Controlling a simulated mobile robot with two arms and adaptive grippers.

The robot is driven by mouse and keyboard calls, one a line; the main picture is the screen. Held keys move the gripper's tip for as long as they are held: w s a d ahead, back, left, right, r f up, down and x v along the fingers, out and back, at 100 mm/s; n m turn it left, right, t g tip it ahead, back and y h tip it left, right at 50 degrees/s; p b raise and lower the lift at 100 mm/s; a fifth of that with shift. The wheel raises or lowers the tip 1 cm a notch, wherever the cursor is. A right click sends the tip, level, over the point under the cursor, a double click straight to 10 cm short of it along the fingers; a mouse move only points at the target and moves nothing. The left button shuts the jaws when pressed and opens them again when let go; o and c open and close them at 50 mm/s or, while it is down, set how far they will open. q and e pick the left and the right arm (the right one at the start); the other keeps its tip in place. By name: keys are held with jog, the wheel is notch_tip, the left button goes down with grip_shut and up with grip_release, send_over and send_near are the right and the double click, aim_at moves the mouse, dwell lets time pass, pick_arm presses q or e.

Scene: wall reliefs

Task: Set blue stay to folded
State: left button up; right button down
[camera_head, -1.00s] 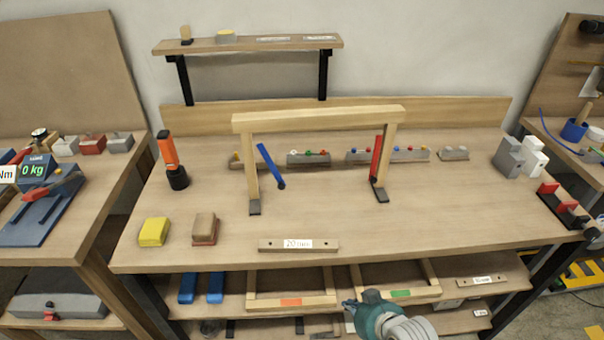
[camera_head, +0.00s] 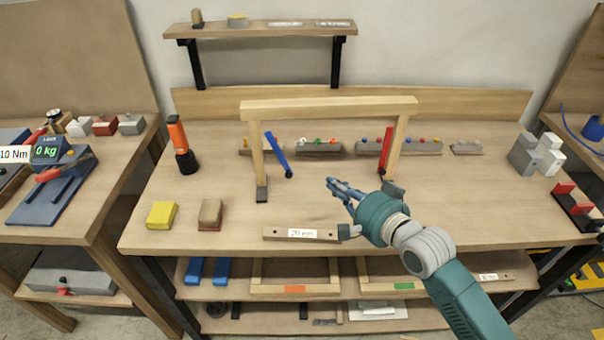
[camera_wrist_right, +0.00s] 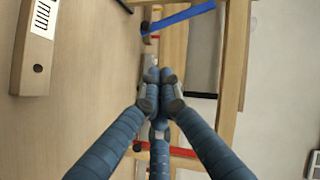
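The blue stay (camera_head: 277,154) is a slim blue bar on the left post of a wooden frame (camera_head: 330,107). It slants down and to the right, away from the post, with a dark knob at its lower end. It also shows in the wrist view (camera_wrist_right: 182,18). A red stay (camera_head: 386,150) lies along the right post, close to upright. My right gripper (camera_head: 333,186) is in front of the frame, between the posts, right of the blue stay and apart from it. Its fingers (camera_wrist_right: 160,82) are drawn together with nothing visible between them. My left gripper is not in view.
A yellow block (camera_head: 161,215) and a brown block (camera_head: 210,214) are at front left. An orange-and-black tool (camera_head: 182,145) stands left of the frame. Several racks stand behind it.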

aim_at(280, 157)
jog(key=w+a+f+p, duration=0.2)
jog(key=w+a+f, duration=0.2)
jog(key=w+a, duration=0.4)
jog(key=shift+w, duration=0.2)
jog(key=shift+f, duration=0.1)
